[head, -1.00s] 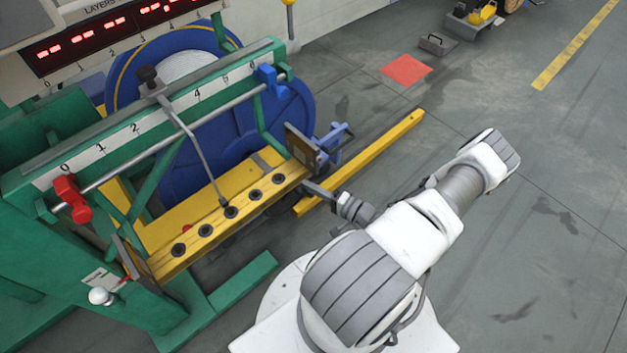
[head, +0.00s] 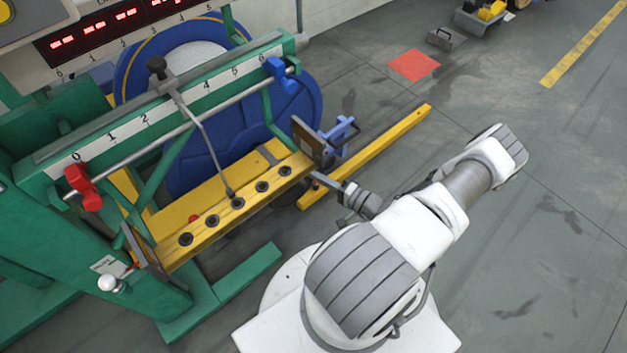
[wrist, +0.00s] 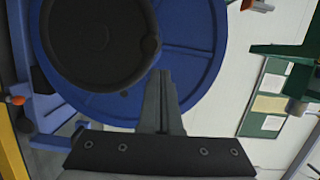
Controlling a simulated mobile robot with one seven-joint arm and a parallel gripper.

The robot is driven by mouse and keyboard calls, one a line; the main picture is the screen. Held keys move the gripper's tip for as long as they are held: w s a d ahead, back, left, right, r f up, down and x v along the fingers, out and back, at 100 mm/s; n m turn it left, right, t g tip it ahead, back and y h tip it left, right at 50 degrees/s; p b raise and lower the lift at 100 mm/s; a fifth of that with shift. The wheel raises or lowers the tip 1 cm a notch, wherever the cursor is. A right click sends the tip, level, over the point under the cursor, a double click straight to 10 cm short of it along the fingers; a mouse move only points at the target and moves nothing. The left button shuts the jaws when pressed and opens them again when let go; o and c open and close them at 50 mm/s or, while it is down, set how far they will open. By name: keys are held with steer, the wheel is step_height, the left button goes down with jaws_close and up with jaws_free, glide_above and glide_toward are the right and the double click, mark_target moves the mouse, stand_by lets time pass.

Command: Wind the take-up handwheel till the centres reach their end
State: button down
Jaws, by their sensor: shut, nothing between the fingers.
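The green machine frame (head: 60,130) carries a large blue reel (head: 290,110) behind a scale bar. In the wrist view, a dark round disc (wrist: 90,40) with a small knob at its right rim stands in front of the reel's blue face (wrist: 190,60). It looks like the handwheel, but I cannot be sure. My gripper (head: 316,178) is shut and empty, by the right end of the yellow beam (head: 215,215). Its fingers (wrist: 162,80) overlap the disc's lower right side in the wrist view; contact cannot be told. The reel's centres are not clearly visible.
A red slider (head: 82,186) sits near 0 on the scale rod and a blue one (head: 276,69) near its right end. A grey lever (head: 208,145) slants down to the beam. A yellow floor bar (head: 370,155) lies behind my arm.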

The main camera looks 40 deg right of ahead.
steer(key=d+r+p+v, duration=0.1)
steer(key=d+v, duration=0.1)
steer(key=v, duration=0.8)
steer(key=shift+w+r, duration=0.1)
steer(key=shift+r, duration=0.05)
